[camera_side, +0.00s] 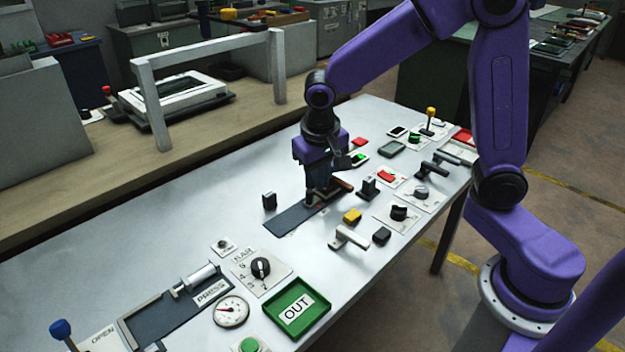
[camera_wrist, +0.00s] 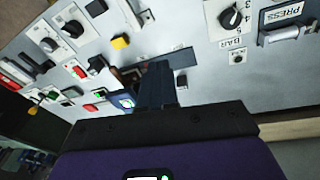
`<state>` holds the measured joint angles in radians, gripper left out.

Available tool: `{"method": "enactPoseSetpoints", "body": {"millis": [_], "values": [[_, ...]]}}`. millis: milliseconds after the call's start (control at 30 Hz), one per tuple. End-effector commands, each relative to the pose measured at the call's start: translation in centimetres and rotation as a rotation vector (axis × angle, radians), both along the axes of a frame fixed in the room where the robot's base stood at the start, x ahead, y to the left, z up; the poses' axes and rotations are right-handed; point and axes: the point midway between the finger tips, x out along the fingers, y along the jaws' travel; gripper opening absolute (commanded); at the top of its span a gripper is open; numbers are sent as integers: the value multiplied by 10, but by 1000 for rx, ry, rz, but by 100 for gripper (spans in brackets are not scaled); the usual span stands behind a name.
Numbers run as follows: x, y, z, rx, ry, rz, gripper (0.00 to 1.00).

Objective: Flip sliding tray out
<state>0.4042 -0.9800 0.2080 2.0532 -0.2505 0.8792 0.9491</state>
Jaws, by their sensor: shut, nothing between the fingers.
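A dark flat slide track (camera_side: 290,221) lies on the grey panel, and it also shows in the wrist view (camera_wrist: 181,59). At its right end is a dark piece with brown edges (camera_side: 342,186), which looks like the sliding tray. My gripper (camera_side: 315,196) points down over that end with its fingers shut and nothing between them. The gripper hides part of the brown-edged piece, so I cannot tell whether they touch. In the wrist view my shut fingers (camera_wrist: 155,85) cover part of the track.
A small black block (camera_side: 269,201) stands left of the track. A yellow block (camera_side: 352,216) and a metal lever (camera_side: 348,238) are to its right. A black knob (camera_side: 260,267) and a press unit (camera_side: 197,280) lie nearer the camera. The panel's back left is clear.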

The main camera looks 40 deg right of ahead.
Motion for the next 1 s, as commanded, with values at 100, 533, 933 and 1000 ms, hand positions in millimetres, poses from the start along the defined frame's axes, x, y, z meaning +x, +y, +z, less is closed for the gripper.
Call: {"method": "enactPoseSetpoints", "body": {"millis": [100,533,933,1000], "values": [[27,-6,-7,-9,-24,-151,0],[109,-49,-38,-38,-133,-689,0],[150,-97,-67,-60,-227,-1077,0],[153,-101,-69,-62,-236,-1107,0]]}}
